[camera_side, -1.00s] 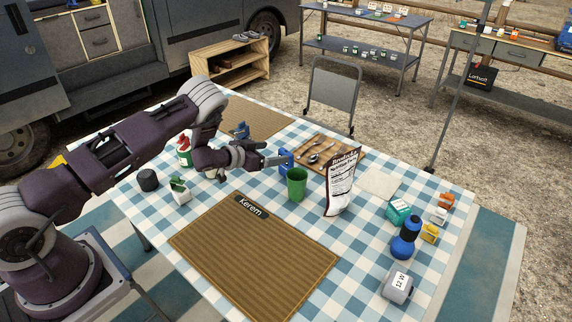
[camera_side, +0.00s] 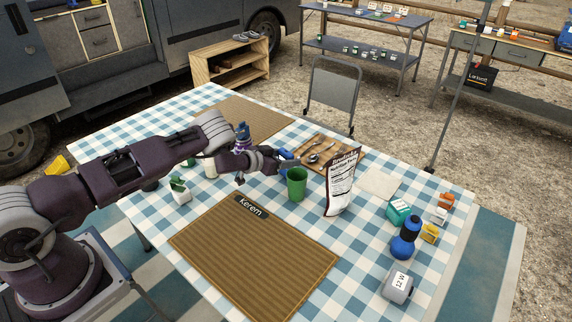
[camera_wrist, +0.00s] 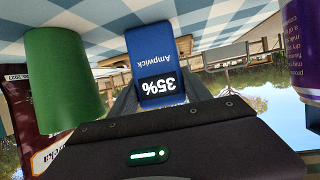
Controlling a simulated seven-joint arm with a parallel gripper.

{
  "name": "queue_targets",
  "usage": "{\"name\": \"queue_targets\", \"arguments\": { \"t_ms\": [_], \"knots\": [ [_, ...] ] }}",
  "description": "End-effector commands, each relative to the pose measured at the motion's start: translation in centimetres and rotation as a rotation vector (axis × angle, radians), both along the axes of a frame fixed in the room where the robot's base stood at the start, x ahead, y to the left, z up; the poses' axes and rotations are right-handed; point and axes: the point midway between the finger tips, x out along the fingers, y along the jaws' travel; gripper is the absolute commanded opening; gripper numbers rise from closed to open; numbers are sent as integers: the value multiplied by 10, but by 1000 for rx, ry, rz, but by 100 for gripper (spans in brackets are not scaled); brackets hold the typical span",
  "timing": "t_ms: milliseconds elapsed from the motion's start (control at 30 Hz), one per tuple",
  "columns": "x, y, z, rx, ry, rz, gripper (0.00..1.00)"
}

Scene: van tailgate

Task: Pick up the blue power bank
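The blue power bank (camera_wrist: 153,52) stands upright on the checked cloth; its front reads "Ampwick" and "35%", upside down in the wrist view. In the side view the power bank (camera_side: 286,155) is partly hidden by my gripper (camera_side: 283,164), which is low and level at its near side. In the wrist view the dark fingers of my gripper (camera_wrist: 158,95) lie apart, one on each side of the power bank's lower-looking part. The fingers look open; I cannot see whether they touch it.
A green cup (camera_side: 297,184) stands close to the right of my gripper, with a printed pouch (camera_side: 342,182) beyond it. A purple can (camera_side: 243,136) stands behind my wrist. A wooden board with cutlery (camera_side: 336,158) lies behind. The brown placemat (camera_side: 254,257) in front is clear.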

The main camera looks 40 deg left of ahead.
Motion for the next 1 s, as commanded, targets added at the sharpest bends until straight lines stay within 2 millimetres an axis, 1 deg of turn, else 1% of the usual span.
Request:
{"name": "queue_targets", "arguments": {
  "t_ms": [33,133,200,367,467,567,700,800,900,1000],
  "knots": [
    [0,0,0,0,0,0,35],
    [0,0,0,0,0,0,15],
    [0,0,1,0,-1,0,5],
    [0,0,1,0,-1,0,5],
    [1,0,5,0,-3,0,5],
    [1,0,20,-1,-5,2,5],
    [1,0,57,-3,-7,2,5],
    [1,0,80,-1,-6,1,5],
    [1,1,95,-1,-4,2,5],
    [0,0,101,0,-2,0,5]
  ]
}}
